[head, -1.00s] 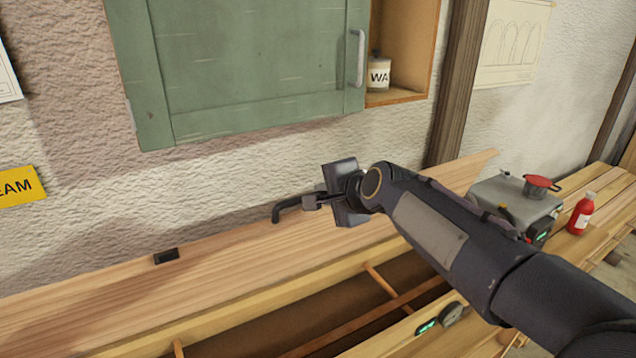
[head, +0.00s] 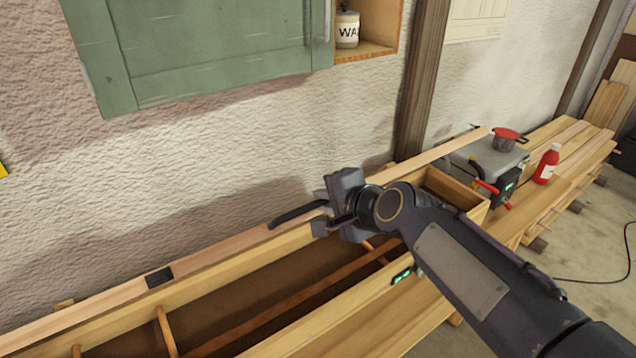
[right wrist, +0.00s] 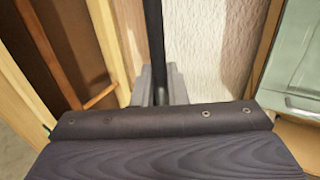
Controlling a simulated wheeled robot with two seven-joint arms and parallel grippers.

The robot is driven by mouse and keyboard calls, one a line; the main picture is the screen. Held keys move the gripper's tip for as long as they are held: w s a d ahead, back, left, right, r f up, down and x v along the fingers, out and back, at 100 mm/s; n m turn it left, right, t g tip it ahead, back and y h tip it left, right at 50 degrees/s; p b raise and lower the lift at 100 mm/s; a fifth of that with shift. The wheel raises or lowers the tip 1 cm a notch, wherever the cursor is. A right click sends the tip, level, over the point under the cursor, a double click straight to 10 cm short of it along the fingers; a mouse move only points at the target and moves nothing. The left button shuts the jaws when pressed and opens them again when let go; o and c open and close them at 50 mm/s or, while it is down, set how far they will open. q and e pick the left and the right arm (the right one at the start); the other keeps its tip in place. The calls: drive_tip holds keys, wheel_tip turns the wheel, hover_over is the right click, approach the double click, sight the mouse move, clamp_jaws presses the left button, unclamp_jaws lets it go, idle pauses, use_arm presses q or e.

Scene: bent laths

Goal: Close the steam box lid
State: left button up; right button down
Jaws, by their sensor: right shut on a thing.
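The steam box (head: 190,272) is a long wooden trough, open at the top, with thin cross rails inside. Its lid (head: 222,250) is a long pale board along the back side, raised and seen nearly edge-on as a narrow strip. A black bar handle (head: 292,215) is on the lid. My right gripper (head: 326,214) is shut on the handle's right part. In the right wrist view the dark handle (right wrist: 154,40) runs up from between the fingers (right wrist: 158,88). My left gripper is not in view.
A green wall cabinet (head: 205,45) hangs above the box. The space above the open trough looks clear.

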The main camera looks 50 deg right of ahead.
drive_tip(key=s+a+f, duration=0.2)
drive_tip(key=s+f, duration=0.5)
drive_tip(key=f, duration=0.2)
drive_tip(key=shift+s+a, duration=0.15)
